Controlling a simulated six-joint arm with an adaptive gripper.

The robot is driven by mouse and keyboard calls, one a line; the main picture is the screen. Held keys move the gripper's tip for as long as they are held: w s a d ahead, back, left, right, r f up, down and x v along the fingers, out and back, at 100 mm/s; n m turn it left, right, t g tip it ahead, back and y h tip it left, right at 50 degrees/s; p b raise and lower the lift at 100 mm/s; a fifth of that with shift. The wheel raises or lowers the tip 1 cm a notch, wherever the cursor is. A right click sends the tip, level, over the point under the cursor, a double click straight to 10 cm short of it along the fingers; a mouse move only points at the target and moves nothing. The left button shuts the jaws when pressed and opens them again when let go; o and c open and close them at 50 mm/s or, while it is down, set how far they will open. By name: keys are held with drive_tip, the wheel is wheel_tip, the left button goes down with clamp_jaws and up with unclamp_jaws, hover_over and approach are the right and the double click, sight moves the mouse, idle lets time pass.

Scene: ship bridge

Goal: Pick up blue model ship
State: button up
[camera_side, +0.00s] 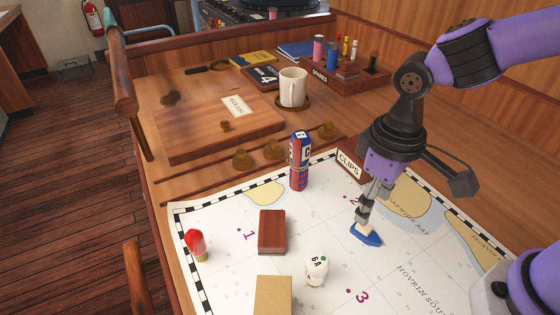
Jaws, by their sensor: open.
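The blue model ship (369,239) lies on the white nautical chart (420,270), right of the middle, near the printed number 2. Its hull is blue and a pale part shows on top. My gripper (364,217) points down right over the ship, with its fingertips at the ship's upper part. The jaws are open. The fingers partly hide the top of the ship, and I cannot tell whether they touch it.
A box labelled CLIPS (348,166) stands close behind my gripper. A red and blue cylinder (300,161) stands upright left of it. A dark red box (272,231), a white bulb-like piece (316,270), a tan block (272,295) and a red bulb (195,244) are on the chart. A mug (293,87) stands behind.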

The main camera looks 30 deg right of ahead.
sight(367, 227)
drive_tip(key=f, duration=0.6)
drive_tip(key=shift+d+f, duration=0.2)
drive_tip(key=shift+f, duration=0.2)
drive_tip(key=c, duration=1)
